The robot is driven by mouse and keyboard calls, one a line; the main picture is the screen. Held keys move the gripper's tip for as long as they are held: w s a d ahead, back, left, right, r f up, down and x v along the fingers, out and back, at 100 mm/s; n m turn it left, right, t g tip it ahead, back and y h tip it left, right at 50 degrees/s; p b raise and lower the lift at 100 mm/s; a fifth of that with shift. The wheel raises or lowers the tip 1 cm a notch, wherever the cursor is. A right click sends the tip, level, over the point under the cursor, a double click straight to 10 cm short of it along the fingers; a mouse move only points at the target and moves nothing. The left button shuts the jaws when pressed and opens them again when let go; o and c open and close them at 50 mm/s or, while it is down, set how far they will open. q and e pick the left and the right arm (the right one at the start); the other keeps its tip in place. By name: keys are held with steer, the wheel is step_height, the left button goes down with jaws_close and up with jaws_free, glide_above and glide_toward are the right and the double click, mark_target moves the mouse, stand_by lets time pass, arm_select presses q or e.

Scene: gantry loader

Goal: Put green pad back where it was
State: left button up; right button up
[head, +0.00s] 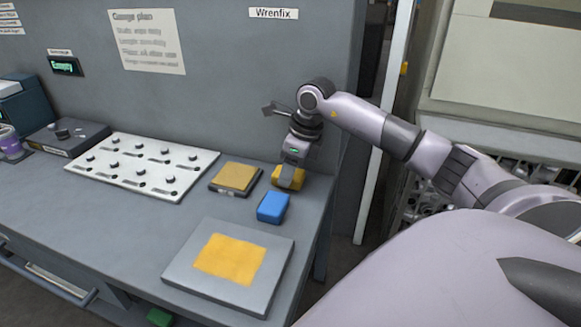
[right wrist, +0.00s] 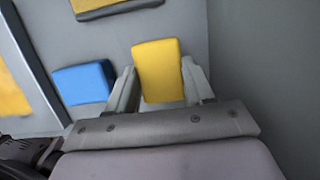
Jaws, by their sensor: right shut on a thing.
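My right gripper (head: 290,175) is shut on a yellow pad (head: 288,180) at the bench's right end. In the right wrist view the yellow pad (right wrist: 157,68) sits between the two fingers (right wrist: 160,90). I cannot tell whether it touches the bench top. A blue pad (head: 272,207) lies on the bench just in front of it, and it also shows in the right wrist view (right wrist: 83,83). A green object (head: 159,317), partly cut off, shows low down below the bench's front edge; I cannot tell whether it is the green pad. My left gripper is not in view.
A grey plate with a yellow patch (head: 180,272) lies at the bench's front right. A small dark tray with a tan-yellow top (head: 236,178) lies behind it. A white board with several knobs (head: 110,178) is further left. A grey panel (head: 230,60) stands behind the bench.

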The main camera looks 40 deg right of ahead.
steer(key=shift+f, duration=0.1)
steer(key=shift+f, duration=0.1)
steer(key=o, duration=0.9)
steer(key=shift+o, duration=0.2)
steer(key=v, duration=1.2)
steer(key=shift+a, duration=0.1)
